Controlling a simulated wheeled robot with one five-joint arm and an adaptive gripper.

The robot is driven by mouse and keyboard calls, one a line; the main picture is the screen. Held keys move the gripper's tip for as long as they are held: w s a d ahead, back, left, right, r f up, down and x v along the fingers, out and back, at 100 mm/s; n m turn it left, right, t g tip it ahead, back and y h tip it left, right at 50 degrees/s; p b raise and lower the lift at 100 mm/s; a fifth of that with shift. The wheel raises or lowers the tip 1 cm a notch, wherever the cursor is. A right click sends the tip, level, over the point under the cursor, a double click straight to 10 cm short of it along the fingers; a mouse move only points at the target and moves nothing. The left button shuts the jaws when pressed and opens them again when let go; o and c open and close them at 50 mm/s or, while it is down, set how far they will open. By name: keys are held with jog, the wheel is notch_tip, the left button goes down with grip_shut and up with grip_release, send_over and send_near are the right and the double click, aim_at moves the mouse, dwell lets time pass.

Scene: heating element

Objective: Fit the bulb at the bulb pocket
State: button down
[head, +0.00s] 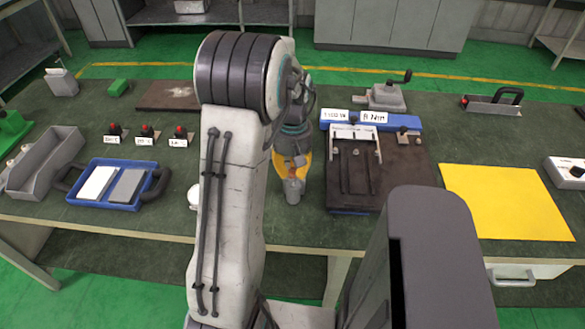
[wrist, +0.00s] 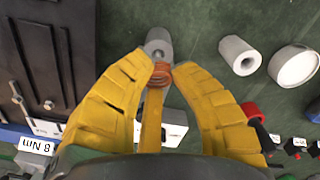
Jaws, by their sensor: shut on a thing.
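My gripper (head: 290,172) has yellow fingers and points down over the green table, just left of the dark fixture board (head: 400,165). In the wrist view, my gripper (wrist: 158,76) is shut on a small part with a copper-orange ribbed band and a rounded grey tip, which appears to be the bulb (wrist: 157,42). The grey tip sticks out beyond the fingertips. The dark board also shows at the left of the wrist view (wrist: 45,45), apart from the bulb. I cannot make out which feature is the bulb pocket.
A white hollow cylinder (wrist: 240,56) and a round white piece (wrist: 293,66) lie right of my gripper in the wrist view. A blue tray (head: 128,163) is at left, a yellow sheet (head: 507,200) at right.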

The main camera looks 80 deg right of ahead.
jog(key=shift+f+b, duration=0.8)
jog(key=shift+f, duration=0.25)
jog(key=c, duration=1)
grip_release()
jog(key=shift+c, duration=0.2)
jog(key=shift+r, duration=0.15)
notch_tip(320, 180, up, 12)
jog(key=shift+f, duration=0.15)
